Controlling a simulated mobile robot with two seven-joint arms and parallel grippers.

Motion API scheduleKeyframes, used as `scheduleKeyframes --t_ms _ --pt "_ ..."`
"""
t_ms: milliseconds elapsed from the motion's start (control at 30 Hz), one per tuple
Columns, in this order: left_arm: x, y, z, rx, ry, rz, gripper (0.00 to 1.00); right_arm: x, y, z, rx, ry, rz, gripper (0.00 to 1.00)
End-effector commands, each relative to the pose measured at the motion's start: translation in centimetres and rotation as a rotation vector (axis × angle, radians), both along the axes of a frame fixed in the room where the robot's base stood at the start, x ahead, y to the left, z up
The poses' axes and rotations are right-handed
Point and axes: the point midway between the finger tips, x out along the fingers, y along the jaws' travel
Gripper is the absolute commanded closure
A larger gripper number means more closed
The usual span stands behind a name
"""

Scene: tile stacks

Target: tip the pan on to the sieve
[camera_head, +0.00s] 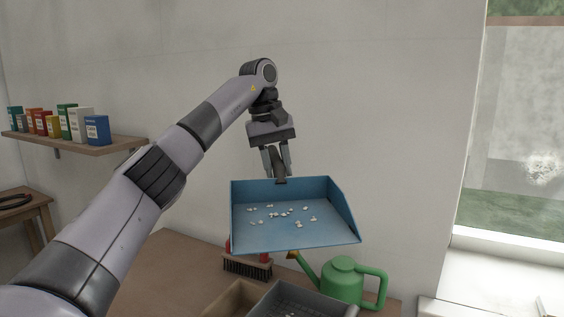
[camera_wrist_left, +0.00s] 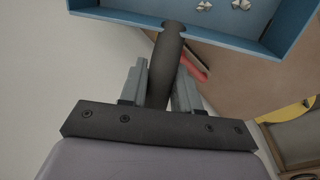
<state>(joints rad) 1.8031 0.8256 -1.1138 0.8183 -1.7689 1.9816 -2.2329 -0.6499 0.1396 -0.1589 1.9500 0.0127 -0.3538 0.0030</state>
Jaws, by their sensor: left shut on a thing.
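The blue pan (camera_head: 290,233) is a dustpan with raised walls and several small white bits lying on its floor. It is held in the air above the table and looks roughly level. My left gripper (camera_head: 277,170) is shut on the pan's dark handle, which also shows between the fingers in the left wrist view (camera_wrist_left: 166,65). The grey sieve (camera_head: 272,293) is low in the head view, below the pan and cut off by the bottom edge. Its inside is only partly seen. My right gripper is not in view.
A red brush with dark bristles (camera_head: 246,266) stands behind a wooden box (camera_head: 232,297) on the wooden table (camera_head: 180,262). A green watering can (camera_head: 342,280) stands right of the sieve, close below the pan. A wall shelf (camera_head: 90,144) holds several coloured packets at the left.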

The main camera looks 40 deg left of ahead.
Motion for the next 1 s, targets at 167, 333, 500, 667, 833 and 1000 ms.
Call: scheduleKeyframes --t_ms 167,333,500,667,833,1000 --pt "-0.1 0.0 -1.6 -0.001 0.001 0.0 1.0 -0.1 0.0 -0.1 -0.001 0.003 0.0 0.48" --pt "-0.1 0.0 -3.3 -0.002 0.001 0.001 1.0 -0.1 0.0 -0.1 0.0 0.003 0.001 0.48" --pt "-0.2 -0.3 -3.7 0.02 -0.02 -0.004 1.0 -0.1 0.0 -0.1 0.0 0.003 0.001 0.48" --pt "-0.8 -0.9 -2.6 0.084 -0.065 -0.002 1.0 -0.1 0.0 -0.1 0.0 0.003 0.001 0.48" --pt "-1.3 -1.7 -1.2 0.155 -0.12 -0.002 1.0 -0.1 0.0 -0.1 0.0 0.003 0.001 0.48" --pt "-1.9 -2.5 0.2 0.227 -0.171 -0.002 1.0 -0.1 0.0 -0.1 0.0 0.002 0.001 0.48"
